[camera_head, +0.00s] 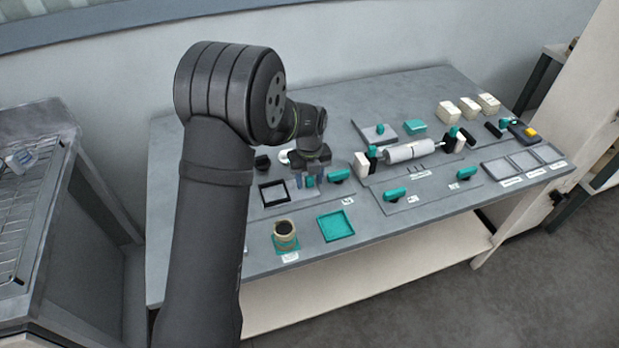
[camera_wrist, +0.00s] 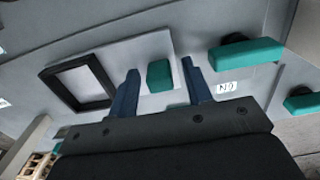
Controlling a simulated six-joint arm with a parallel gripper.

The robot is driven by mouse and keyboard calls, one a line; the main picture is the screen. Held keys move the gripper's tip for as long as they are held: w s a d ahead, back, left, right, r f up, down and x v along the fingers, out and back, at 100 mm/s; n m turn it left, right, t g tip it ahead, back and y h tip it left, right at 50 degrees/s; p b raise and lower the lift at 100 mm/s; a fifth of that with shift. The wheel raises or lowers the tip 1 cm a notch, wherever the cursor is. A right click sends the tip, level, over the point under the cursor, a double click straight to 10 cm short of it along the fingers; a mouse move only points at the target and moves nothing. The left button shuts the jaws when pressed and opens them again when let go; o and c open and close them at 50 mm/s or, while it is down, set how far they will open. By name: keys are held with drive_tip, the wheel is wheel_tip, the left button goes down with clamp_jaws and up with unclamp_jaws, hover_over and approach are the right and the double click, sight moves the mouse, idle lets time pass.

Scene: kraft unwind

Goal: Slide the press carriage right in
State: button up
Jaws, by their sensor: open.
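What looks like the press carriage is a light grey plate (camera_wrist: 118,56) with a square black frame (camera_wrist: 76,82) and a small teal block (camera_wrist: 159,75) on it. The black frame also shows in the head view (camera_head: 274,192), just left of my gripper. My gripper (camera_head: 311,181) points down over the block end of the plate. In the wrist view its two blue fingers (camera_wrist: 160,82) are spread apart, one on each side of the teal block. I cannot tell whether they touch it or how far down they reach. My arm hides part of the table's left side.
A teal knob (camera_head: 338,175) stands close right of my gripper; a teal bar by an "N0"-like label (camera_wrist: 246,54) shows in the wrist view. A teal tray (camera_head: 336,226) and a round pot (camera_head: 285,236) are near the front edge. A white roller (camera_head: 408,151) lies farther right.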

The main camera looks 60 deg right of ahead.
clamp_jaws()
drive_tip(key=shift+w+a, duration=0.1)
drive_tip(key=w+a, duration=1)
drive_tip(key=shift+w+a, duration=0.35)
drive_tip(key=shift+a, duration=0.05)
unclamp_jaws()
drive_tip(key=shift+w+a, duration=0.1)
